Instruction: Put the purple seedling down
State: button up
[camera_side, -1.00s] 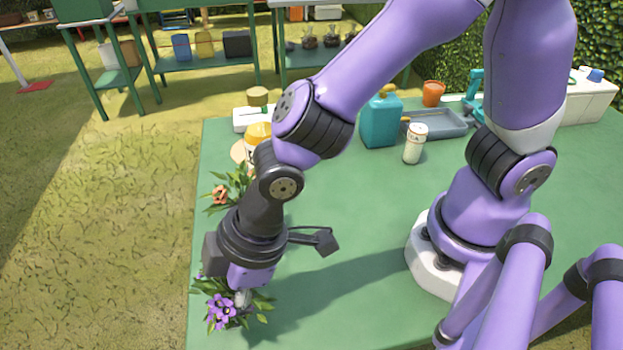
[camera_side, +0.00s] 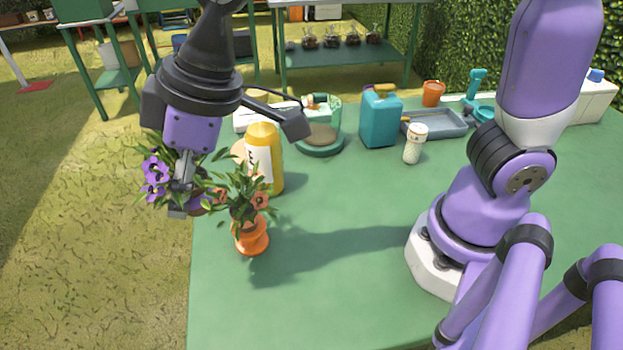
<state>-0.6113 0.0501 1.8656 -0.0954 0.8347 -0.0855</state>
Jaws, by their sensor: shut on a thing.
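The purple seedling (camera_side: 155,175), with purple flowers and green leaves, is held up in the air by my gripper (camera_side: 181,200). My gripper points downward and is shut on it, and the fingers partly hide the plant. In the picture it overlaps the table's left edge and the grass beyond. Its lower part is mostly hidden; a bit of brown shows behind the fingers. The green table (camera_side: 330,290) lies below and to the right.
An orange-flowered seedling in an orange pot (camera_side: 252,238) stands just right of my gripper. A yellow bottle (camera_side: 264,150), a round green dish (camera_side: 320,144), a teal jug (camera_side: 380,118) and a white shaker (camera_side: 415,144) stand behind. The front table middle is clear.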

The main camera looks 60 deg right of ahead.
jog(key=w+d+m, duration=0.1)
jog(key=w+d, duration=0.3)
jog(key=w+d+m+h, duration=0.1)
jog(key=w+d+m, duration=0.1)
jog(key=w+d, duration=0.2)
jog(key=w+d+m+t, duration=0.1)
jog(key=w+d+m, duration=0.1)
jog(key=w+d, duration=0.2)
jog(key=shift+d+h, duration=0.2)
jog(key=shift+h, duration=0.2)
jog(key=w+d+m+h, duration=0.1)
jog(key=w+d+m, duration=0.35)
jog(key=d, duration=0.85)
jog(key=shift+n, duration=0.25)
jog(key=f, duration=1.5)
jog(key=shift+d+f, duration=0.25)
jog(key=shift+f, duration=0.15)
jog(key=o, duration=1.1)
jog(key=shift+w, duration=0.1)
jog(key=v, duration=1.2)
jog(key=shift+s+a, duration=0.2)
jog(key=shift+s, duration=0.05)
